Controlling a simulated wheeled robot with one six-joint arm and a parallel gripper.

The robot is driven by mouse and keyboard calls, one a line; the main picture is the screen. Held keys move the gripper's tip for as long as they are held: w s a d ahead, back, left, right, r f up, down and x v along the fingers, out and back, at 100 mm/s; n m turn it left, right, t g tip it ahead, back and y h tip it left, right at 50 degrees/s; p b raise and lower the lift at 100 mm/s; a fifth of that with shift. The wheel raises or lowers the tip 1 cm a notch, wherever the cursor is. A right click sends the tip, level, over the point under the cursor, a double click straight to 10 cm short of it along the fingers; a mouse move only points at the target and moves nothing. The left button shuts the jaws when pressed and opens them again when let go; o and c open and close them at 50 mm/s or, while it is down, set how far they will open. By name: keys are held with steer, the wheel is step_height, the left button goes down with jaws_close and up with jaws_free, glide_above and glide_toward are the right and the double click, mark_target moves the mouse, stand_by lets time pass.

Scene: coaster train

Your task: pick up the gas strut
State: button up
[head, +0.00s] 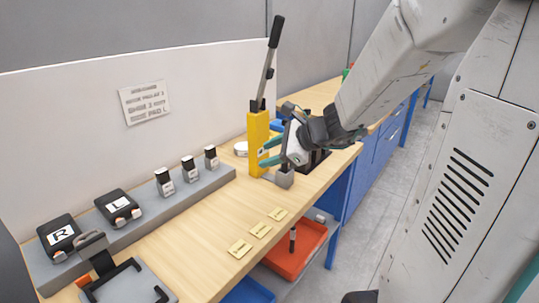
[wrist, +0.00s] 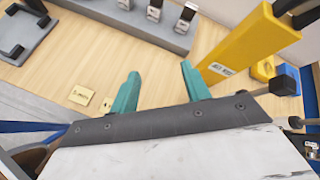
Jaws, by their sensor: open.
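A slim rod (head: 266,72) with a black upper end and a silver shaft leans up from the top of a yellow post (head: 258,135). It looks most like the gas strut, but I cannot tell for sure. The post also shows at the right of the wrist view (wrist: 252,42), with a dark piece at its upper end. My gripper (head: 264,154) has teal fingers and is beside the post, well below the rod. In the wrist view the fingers (wrist: 160,76) are apart, with bare wood showing between them. Nothing is held.
A grey rail (head: 215,178) holds several small black-and-silver pieces and blocks marked R and L. Several tan plates (head: 259,230) lie near the bench's front edge. An orange bin (head: 298,255) with a dark upright piece sits below. The mid-bench wood is clear.

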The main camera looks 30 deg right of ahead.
steer(key=w+d+f+m+t+h, duration=0.1)
steer(key=w+d+m+h, duration=0.1)
steer(key=d+m, duration=0.35)
steer(key=w+d+f+m+t+h, duration=0.1)
steer(key=w+d+f+m+h, duration=0.1)
steer(key=d+m, duration=0.35)
steer(key=shift+n, duration=0.5)
steer(key=x, duration=0.7)
steer(key=shift+w+d+r, duration=0.25)
steer(key=shift+c, duration=0.4)
jaws_close()
